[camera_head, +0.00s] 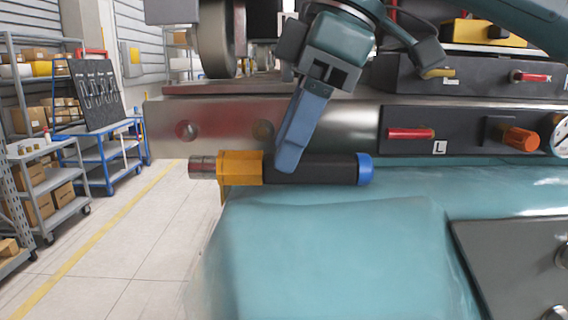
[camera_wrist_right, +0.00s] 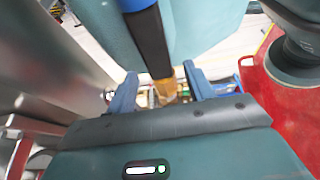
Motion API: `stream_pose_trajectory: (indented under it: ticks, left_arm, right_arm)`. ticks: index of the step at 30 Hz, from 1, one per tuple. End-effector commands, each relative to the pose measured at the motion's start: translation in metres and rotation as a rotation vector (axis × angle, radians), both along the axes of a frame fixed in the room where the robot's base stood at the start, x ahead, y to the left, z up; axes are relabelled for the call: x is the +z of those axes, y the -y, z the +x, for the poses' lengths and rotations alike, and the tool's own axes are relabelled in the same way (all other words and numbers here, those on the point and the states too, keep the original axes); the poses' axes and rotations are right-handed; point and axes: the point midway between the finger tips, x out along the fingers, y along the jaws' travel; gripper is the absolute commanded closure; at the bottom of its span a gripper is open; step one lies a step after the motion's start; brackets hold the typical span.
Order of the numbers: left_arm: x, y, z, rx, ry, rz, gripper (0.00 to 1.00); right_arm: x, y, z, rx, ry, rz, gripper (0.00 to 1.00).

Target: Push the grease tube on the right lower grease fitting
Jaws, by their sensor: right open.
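The grease tube (camera_head: 312,169) is horizontal in the head view, with a black body, a blue cap at the right end, an orange-yellow collar and a metal tip pointing left. My right gripper (camera_head: 287,165) reaches down over its body, near the collar. In the right wrist view, the open fingers of the gripper (camera_wrist_right: 160,86) stand on either side of the tube (camera_wrist_right: 151,42), with gaps visible. A metal beam behind the tube has two round spots; I cannot tell whether either is the right lower grease fitting. My left gripper is not in view.
A teal machine cover (camera_head: 330,245) lies below the tube. A dark panel (camera_head: 455,131) with a red handle, an orange knob (camera_head: 521,139) and a gauge (camera_head: 562,136) is at the right. Shelves (camera_head: 30,150) stand at the left beyond open floor (camera_head: 140,240).

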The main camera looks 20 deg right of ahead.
Motion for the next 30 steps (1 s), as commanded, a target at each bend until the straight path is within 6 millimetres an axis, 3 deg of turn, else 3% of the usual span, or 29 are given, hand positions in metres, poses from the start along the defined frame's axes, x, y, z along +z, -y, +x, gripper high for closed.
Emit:
stream_pose_trajectory:
  ticks: [3, 11, 30]
  left_arm:
    - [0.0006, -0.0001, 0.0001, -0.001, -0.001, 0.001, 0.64]
    - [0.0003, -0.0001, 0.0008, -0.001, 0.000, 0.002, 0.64]
    - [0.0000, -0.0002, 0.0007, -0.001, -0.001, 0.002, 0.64]
  right_arm:
    - [-0.0104, -0.0041, 0.0007, 0.002, 0.000, -0.002, 0.47]
    - [-0.0131, -0.0053, 0.0011, 0.002, 0.001, 0.000, 0.47]
    - [-0.0129, -0.0052, 0.0012, 0.001, 0.000, -0.001, 1.00]
